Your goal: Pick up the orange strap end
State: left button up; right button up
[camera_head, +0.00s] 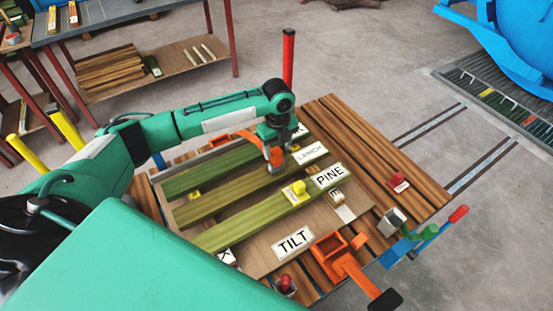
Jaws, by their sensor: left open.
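My left gripper (274,158) points down over the green planks near the LARCH label, at the far side of the wooden table. It is open. An orange strap-like piece (232,137) shows just left of the gripper, curving towards it, and orange also shows at the fingertips. I cannot tell whether the fingers touch the strap end, as the gripper and wrist partly hide it. My right gripper is not in view.
The wooden table (395,165) carries green planks (245,215), LARCH (311,152), PINE (330,176) and TILT (293,242) labels, a yellow block (294,191) and an orange handled tool (345,262). A red post (288,58) rises behind the gripper.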

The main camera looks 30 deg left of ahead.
aim_at(277, 156)
pick_arm(q)
jog(key=f, duration=0.4)
jog(key=shift+a+f+p, duration=0.2)
jog(key=shift+p, duration=0.2)
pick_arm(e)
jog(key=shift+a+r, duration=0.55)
pick_arm(q)
jog(key=shift+c, duration=0.5)
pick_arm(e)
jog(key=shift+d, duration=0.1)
pick_arm(q)
jog(key=c, duration=0.7)
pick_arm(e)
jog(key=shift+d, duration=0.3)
pick_arm(q)
jog(key=shift+r, duration=0.2)
